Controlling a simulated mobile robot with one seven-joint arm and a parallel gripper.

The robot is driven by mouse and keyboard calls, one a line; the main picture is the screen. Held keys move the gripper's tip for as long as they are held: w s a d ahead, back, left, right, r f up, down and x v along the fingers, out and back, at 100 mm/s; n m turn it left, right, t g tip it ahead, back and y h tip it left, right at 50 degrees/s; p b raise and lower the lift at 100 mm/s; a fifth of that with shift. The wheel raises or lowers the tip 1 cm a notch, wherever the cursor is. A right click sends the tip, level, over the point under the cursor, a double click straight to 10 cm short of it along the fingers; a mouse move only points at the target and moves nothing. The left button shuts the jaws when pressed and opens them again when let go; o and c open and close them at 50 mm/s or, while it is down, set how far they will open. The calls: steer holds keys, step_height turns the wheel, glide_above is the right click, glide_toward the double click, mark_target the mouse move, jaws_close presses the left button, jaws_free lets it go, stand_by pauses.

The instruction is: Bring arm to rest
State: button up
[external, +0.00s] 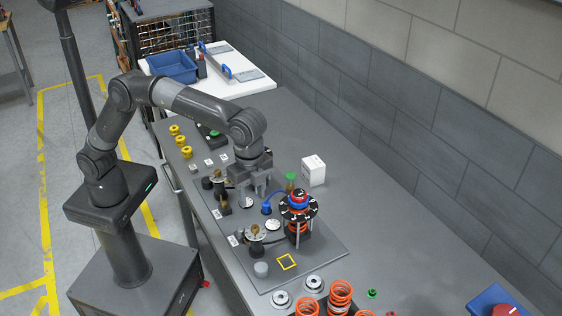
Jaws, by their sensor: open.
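My arm reaches from its base at the left over the grey workbench (290,125), bent at the elbow. My gripper (247,200) points down over the fixture plate (325,262), close above the small parts there. It is open, and I see nothing held between its fingers. A strut-like assembly (298,205) with a black ring, a red and blue top and an orange spring stands upright just right of my gripper. Brass-topped fittings (257,232) stand in front of and left of the gripper. The exact gap between the fingers and these parts is hard to tell.
Yellow parts (181,141) line the bench's left edge. Orange springs (341,295) stand in front. A blue bin (172,67) sits on the white table. The bench along the wall is clear.

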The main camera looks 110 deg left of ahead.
steer(key=s+a+r+n+t, duration=0.1)
steer(key=s+a+r, duration=0.2)
steer(key=s, duration=0.4)
steer(key=s+a+r+n+t, duration=0.1)
steer(key=s+a+r, duration=0.15)
steer(key=s, duration=0.45)
steer(key=s+a+r+n+t, duration=0.1)
steer(key=s+a+r+n, duration=0.15)
steer(key=s, duration=0.45)
steer(key=s+a+f+n+t, duration=0.1)
steer(key=s+a+f, duration=0.1)
steer(key=s, duration=0.4)
steer(key=s+a+f, duration=0.2)
steer(key=s+f, duration=0.2)
steer(key=s, duration=0.3)
steer(key=s+a+f+n+t, duration=0.1)
steer(key=s+a+f, duration=0.1)
steer(key=s, duration=0.5)
steer(key=shift+s+f+n+t, duration=0.15)
steer(key=shift+f+n+t, duration=0.2)
steer(key=shift+f, duration=0.25)
